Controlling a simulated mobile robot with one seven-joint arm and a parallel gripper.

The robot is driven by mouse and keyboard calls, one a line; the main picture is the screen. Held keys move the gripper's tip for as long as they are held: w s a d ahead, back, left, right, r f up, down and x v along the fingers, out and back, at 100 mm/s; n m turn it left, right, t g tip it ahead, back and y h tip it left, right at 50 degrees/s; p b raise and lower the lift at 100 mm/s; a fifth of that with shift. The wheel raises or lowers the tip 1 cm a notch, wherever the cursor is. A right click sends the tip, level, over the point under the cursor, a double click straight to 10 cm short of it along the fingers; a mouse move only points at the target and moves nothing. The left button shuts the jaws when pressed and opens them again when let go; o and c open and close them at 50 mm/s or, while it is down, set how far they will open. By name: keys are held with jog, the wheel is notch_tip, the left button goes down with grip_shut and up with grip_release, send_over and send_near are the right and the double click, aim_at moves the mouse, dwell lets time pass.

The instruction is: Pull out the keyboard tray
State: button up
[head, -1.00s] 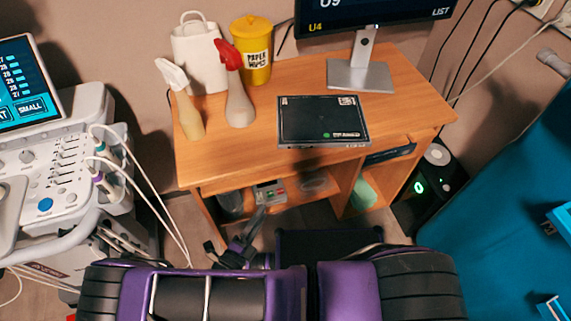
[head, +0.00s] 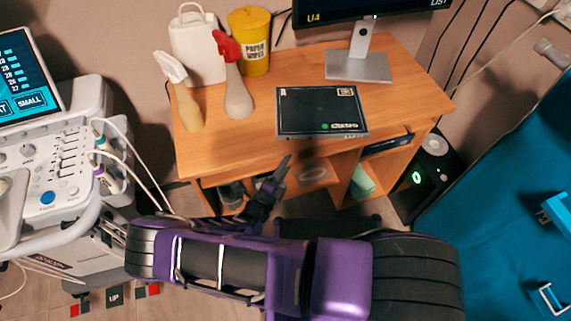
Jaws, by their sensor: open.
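The wooden desk (head: 225,150) stands ahead of me. Below its top, a wooden board (head: 318,182) shows in the open bay left of the divider. I cannot tell whether this board is the keyboard tray or a fixed shelf. A clear oval dish (head: 312,171) lies on it, and other items there are partly hidden by my arm. My gripper (head: 272,180) is open and empty, just in front of the desk's front edge near that bay. I cannot tell whether it touches the desk.
An ultrasound cart (head: 75,150) is at left. A dark computer tower (head: 425,180) and blue couch (head: 490,190) are at right.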

grip_shut()
dwell(1.4)
